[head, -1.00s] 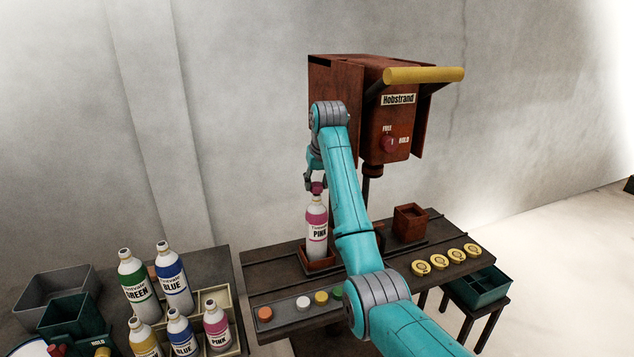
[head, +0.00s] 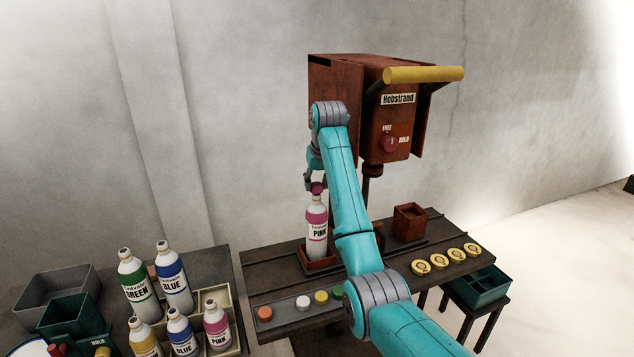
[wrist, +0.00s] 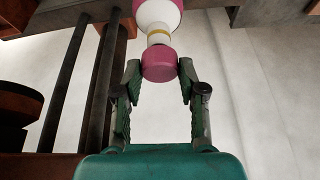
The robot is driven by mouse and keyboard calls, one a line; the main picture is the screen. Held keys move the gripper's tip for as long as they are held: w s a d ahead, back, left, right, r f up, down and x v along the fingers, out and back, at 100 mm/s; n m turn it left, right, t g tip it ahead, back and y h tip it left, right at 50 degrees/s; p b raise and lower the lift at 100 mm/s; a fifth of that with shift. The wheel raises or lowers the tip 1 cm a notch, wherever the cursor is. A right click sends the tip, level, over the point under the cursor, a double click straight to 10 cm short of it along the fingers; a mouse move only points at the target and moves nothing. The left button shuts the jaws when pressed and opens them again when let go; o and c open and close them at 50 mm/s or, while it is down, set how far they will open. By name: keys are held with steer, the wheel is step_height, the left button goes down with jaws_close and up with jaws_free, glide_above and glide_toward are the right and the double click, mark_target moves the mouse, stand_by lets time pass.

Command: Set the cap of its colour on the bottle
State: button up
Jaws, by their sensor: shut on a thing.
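A white bottle with a pink band and a label reading PINK (head: 316,232) stands upright in a rust-red holder (head: 319,262) on the bench. My gripper (head: 317,184) is above it, shut on a pink cap (head: 317,188). In the wrist view the pink cap (wrist: 159,64) sits between the two fingertips (wrist: 159,70). The bottle's neck (wrist: 158,38) with a yellow ring shows just beyond the cap, in line with it. Cap and neck look very close; I cannot tell whether they touch.
The rust-red Hobstrand machine (head: 388,120) stands right behind my arm. Loose caps (head: 303,302) in several colours lie along the bench front. Gold discs (head: 438,261) and an empty rust-red box (head: 410,223) are at right. More bottles (head: 172,279) stand at left.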

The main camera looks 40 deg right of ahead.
steer(key=shift+f, duration=0.25)
steer(key=shift+f, duration=0.65)
steer(key=o, duration=0.8)
stand_by(0.7)
